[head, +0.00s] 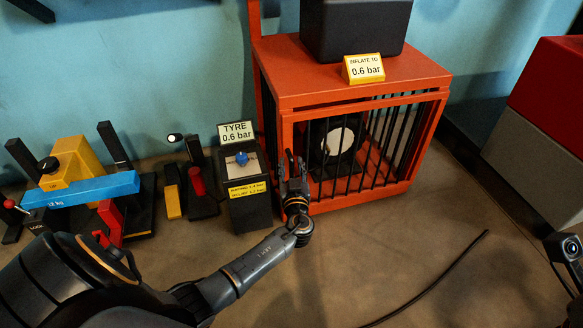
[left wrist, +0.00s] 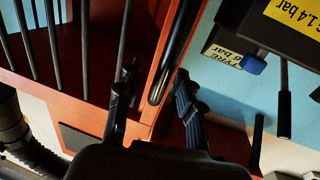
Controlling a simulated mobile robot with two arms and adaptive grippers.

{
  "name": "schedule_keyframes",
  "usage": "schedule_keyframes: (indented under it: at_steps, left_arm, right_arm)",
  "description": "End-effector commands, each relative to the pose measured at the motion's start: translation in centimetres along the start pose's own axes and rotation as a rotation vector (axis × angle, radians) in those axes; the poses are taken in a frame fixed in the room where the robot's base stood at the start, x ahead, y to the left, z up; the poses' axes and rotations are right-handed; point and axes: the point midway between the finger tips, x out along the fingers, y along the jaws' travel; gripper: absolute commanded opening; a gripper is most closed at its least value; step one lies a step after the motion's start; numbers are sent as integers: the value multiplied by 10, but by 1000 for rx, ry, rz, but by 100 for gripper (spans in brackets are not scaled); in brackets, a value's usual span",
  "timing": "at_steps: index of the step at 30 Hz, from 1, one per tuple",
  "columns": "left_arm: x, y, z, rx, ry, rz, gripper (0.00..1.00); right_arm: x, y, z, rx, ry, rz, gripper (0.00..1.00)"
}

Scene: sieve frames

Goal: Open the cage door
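The orange cage (head: 350,80) with black bars stands against the wall, and its barred door (head: 385,140) looks shut. My left gripper (head: 292,165) is upright at the cage's front left edge. In the left wrist view, my left gripper's fingers (left wrist: 155,103) are apart, one on each side of a dark upright bar (left wrist: 165,60), which looks like the door handle, beside the orange frame (left wrist: 150,110). I cannot tell whether the fingers touch it. A pale round disc (head: 337,141) shows behind the bars.
A black tyre gauge box (head: 250,212) stands close left of my left gripper. Tools and a blue bar (head: 85,190) lie further left. A dark box (head: 355,28) sits on the cage. A black hose (head: 430,280) crosses the open floor in front.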

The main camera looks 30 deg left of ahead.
Motion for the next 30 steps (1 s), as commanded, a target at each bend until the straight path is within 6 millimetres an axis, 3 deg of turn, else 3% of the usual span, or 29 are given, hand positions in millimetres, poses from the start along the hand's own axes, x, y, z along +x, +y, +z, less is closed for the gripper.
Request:
schedule_keyframes:
  at_steps: [5, 11, 23, 30]
  left_arm:
    - [0, 0, 0, 0, 0, 0, 37]
    - [0, 0, 0, 0, 0, 0, 0]
    - [-5, 3, 1, -1, 0, -7, 0]
    - [-35, 16, 4, -1, 2, -57, 0]
  right_arm:
    - [1, 0, 0, 0, 0, 1, 58]
    - [1, 0, -1, 0, 2, 2, 58]
    - [-2, 0, -1, 0, 2, 3, 58]
    - [-4, 0, 1, -2, 9, -3, 58]
